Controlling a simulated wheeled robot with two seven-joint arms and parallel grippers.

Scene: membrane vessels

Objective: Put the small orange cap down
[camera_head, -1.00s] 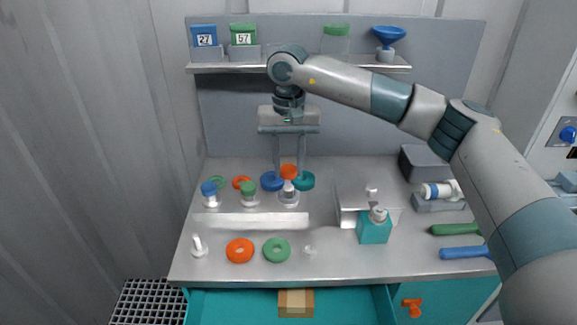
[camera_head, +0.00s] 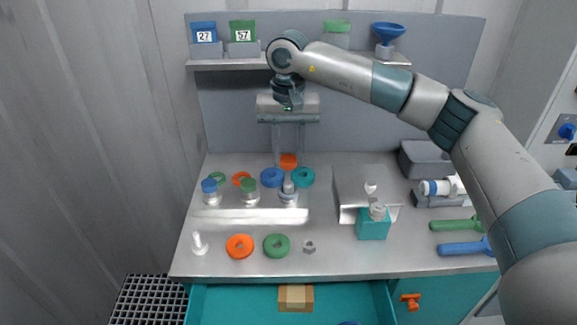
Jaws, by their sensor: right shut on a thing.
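My right gripper (camera_head: 288,163) points down above the back of the worktop, its two fingers shut on the small orange cap (camera_head: 288,160). The cap is behind a clear vessel with a grey top (camera_head: 288,196). From this view I cannot tell whether the cap touches the worktop. A blue ring (camera_head: 270,178) and a teal ring (camera_head: 304,178) lie just in front of the fingers, left and right. My left gripper is out of view.
Vessels with blue (camera_head: 209,186) and green (camera_head: 249,185) caps stand left. Orange (camera_head: 239,247) and green (camera_head: 276,247) rings and a nut (camera_head: 309,247) lie in front. A grey stand (camera_head: 350,190) and teal block (camera_head: 373,226) are right. The drawer (camera_head: 240,305) is open.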

